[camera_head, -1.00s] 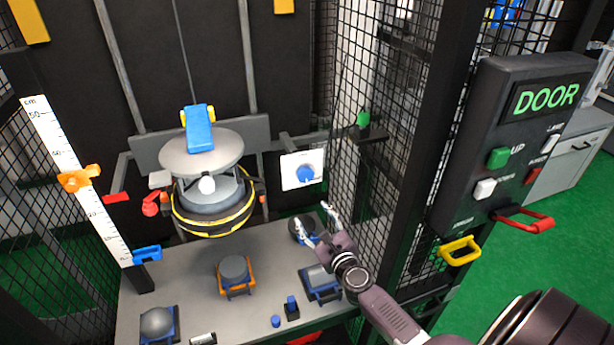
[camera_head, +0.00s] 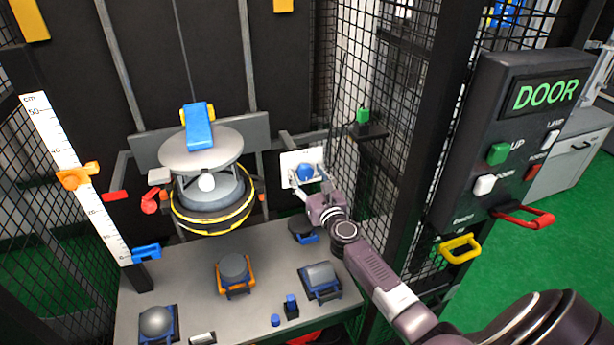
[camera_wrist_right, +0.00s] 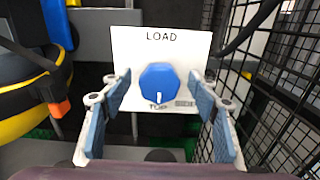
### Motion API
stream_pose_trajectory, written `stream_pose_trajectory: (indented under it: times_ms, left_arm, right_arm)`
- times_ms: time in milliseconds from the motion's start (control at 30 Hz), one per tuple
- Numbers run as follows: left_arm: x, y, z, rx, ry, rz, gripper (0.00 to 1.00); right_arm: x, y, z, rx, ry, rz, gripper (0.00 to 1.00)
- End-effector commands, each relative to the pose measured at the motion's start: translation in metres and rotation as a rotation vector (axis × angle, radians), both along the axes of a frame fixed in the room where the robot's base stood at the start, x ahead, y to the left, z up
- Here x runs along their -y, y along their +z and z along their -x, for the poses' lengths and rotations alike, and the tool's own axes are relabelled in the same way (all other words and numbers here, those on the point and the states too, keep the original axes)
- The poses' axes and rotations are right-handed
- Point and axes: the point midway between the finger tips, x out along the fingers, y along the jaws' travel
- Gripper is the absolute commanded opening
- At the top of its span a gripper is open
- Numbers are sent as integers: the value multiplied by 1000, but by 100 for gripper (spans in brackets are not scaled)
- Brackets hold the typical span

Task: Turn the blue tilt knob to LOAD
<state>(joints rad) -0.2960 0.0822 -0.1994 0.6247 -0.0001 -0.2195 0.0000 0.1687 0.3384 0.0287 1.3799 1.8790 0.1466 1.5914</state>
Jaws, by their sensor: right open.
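The blue tilt knob (camera_head: 305,172) sits on a white plate (camera_head: 288,160) at the back right of the tower. In the right wrist view the knob (camera_wrist_right: 159,84) shows its white mark pointing down, close to the lower label that seems to read TOP. LOAD is printed above the knob on the plate (camera_wrist_right: 128,44), and a SIDE-like label sits at lower right. My right gripper (camera_head: 308,186) is in front of the knob. In the wrist view the right gripper (camera_wrist_right: 160,92) is open, a finger on each side of the knob, apart from it. My left gripper is out of view.
Black mesh (camera_head: 350,190) stands close to the right of the plate. The yellow-striped round carriage (camera_head: 212,227) hangs to the left. Several blocks and holders lie on the grey table (camera_head: 190,285) below. A DOOR control box (camera_head: 470,120) is at far right.

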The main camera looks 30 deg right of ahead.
Motion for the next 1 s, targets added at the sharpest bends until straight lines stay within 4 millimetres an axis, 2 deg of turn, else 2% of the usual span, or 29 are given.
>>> stream_pose_trajectory:
  times_ms: [267, 600, 1000]
  left_arm:
    - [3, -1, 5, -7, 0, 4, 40]
    - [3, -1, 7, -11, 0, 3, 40]
    - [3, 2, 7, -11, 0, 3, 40]
  right_arm:
    - [0, 0, -1, 0, 1, 1, 53]
    - [0, 0, -1, -1, 0, 0, 16]
    - [-1, 0, -1, -18, 0, 71, 14]
